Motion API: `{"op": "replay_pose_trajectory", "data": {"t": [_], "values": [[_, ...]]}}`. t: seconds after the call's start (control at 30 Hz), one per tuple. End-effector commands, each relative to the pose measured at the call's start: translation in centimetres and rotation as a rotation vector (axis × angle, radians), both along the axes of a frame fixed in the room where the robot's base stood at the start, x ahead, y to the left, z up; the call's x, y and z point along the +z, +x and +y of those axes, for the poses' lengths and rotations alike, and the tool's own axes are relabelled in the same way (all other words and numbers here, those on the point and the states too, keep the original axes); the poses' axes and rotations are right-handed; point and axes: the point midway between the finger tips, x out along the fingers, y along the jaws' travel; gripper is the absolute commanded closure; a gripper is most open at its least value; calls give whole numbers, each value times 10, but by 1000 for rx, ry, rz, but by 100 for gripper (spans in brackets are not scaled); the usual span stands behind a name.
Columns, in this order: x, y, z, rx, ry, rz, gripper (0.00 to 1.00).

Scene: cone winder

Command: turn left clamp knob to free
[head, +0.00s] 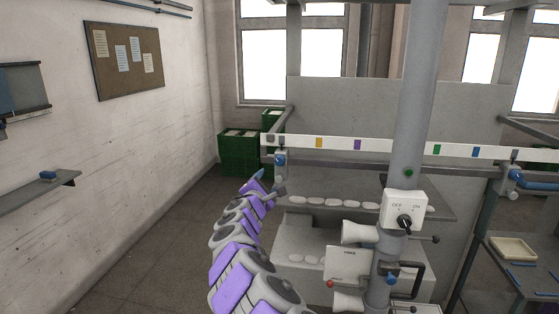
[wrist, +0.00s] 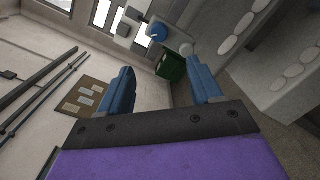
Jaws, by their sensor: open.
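The left clamp knob (head: 280,160) is a small blue knob at the left end of the white marked rail (head: 390,149). In the wrist view the blue knob (wrist: 157,32) shows beyond the fingertips, roughly between them in the picture. My gripper (head: 267,182) is just below and left of the knob in the head view. Its two blue fingers stand wide apart in the wrist view (wrist: 160,62), with nothing between them. The fingers look apart from the knob. The knob's exact turn position is too small to tell.
A grey post with an OFF/ON switch box (head: 404,210) stands right of my arm. Shelves (head: 440,205) with white cones lie under the rail. A similar right clamp (head: 515,178) is at the far right. Green crates (head: 238,153) stand behind; the floor at left is clear.

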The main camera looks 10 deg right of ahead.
Motion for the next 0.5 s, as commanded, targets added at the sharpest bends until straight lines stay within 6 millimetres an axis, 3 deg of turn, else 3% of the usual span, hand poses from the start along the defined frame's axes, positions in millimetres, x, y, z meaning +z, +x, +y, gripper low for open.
{"op": "replay_pose_trajectory", "data": {"t": [0.5], "values": [[-1,46,-21,0,10,1,36]]}}
